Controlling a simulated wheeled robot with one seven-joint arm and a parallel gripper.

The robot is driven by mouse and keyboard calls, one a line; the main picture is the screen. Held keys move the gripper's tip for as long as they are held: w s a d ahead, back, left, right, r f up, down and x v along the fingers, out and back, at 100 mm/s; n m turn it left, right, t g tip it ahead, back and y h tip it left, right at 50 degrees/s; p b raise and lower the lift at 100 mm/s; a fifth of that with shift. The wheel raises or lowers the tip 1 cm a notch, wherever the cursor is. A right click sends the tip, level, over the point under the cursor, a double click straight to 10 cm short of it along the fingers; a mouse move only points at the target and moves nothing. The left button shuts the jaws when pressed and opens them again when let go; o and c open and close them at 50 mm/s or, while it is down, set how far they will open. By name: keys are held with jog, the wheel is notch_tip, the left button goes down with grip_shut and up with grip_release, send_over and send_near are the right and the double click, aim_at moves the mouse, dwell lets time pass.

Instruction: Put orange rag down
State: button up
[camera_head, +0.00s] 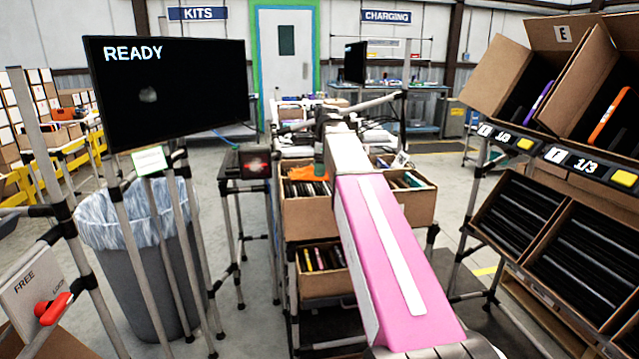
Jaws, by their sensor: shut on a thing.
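The orange rag (313,174) shows as a small bright patch at the upper left carton (308,216) of the middle rack. My gripper (319,167) is at the far end of my pink arm, directly above the rag and touching it. It is shut on the rag. The fingertips are small and partly hidden, and my arm covers part of the carton's right side. I cannot tell whether the rag rests on the carton's contents.
A second carton (413,206) stands to the right, and a lower carton (325,285) holds dark and coloured items. A lined bin (145,270) and a READY screen (168,88) stand left. Tilted cartons (514,70) fill the right rack. Some floor is free between the racks.

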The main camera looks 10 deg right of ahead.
aim_at(320, 189)
jog(key=shift+f, duration=2.55)
jog(key=shift+f, duration=0.25)
jog(key=o, duration=0.9)
jog(key=r, duration=0.3)
jog(key=d+r, duration=0.1)
jog(key=r, duration=0.6)
jog(key=shift+s+d+r, duration=0.3)
jog(key=shift+s+r, duration=0.1)
jog(key=shift+s, duration=0.1)
